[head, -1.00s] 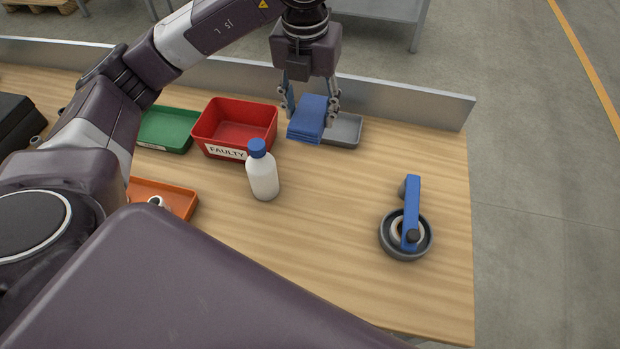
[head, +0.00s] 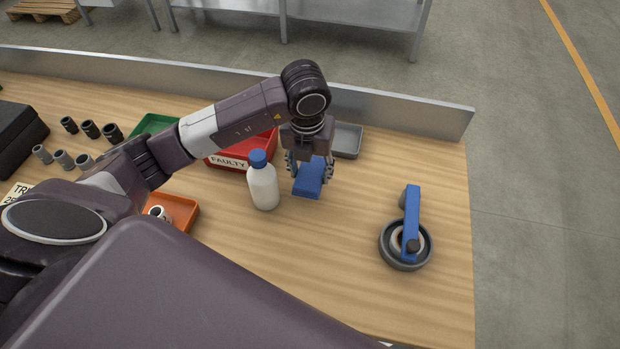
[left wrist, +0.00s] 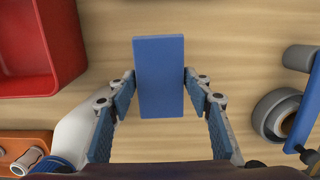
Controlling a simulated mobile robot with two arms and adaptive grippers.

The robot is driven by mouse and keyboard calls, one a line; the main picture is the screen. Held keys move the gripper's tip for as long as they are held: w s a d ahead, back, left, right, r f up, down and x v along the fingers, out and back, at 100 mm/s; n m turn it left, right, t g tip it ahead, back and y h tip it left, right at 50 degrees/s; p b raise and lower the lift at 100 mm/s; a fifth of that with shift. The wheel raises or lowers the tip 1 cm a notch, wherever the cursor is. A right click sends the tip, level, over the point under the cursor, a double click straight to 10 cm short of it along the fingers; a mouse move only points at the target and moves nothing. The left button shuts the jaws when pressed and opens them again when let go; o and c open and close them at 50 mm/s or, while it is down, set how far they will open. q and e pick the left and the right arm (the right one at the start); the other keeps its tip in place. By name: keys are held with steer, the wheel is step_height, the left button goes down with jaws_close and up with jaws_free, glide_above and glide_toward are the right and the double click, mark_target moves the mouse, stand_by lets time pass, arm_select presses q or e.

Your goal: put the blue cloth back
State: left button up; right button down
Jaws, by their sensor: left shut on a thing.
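The folded blue cloth (head: 308,181) is between the fingers of my left gripper (head: 310,172), to the right of the white bottle. In the left wrist view the cloth (left wrist: 159,76) is a flat blue rectangle, and the left gripper (left wrist: 159,95) is shut on its two long sides. I cannot tell whether the cloth touches the table or hangs just above it. A grey tray (head: 347,140) sits behind the gripper, partly hidden by it. My right gripper is not in view.
A white bottle with a blue cap (head: 263,185) stands close left of the cloth. A red FAULTY bin (head: 228,160) and an orange tray (head: 183,210) lie further left. A blue-handled tape dispenser (head: 409,225) is at the right. Wood between cloth and dispenser is clear.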

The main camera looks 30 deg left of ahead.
mark_target(310, 182)
arm_select(q)
step_height(310, 182, down, 4)
steer(key=shift+f+p, duration=0.1)
steer(key=shift+p, duration=0.25)
steer(key=shift+f, duration=0.15)
steer(key=o, duration=1.2)
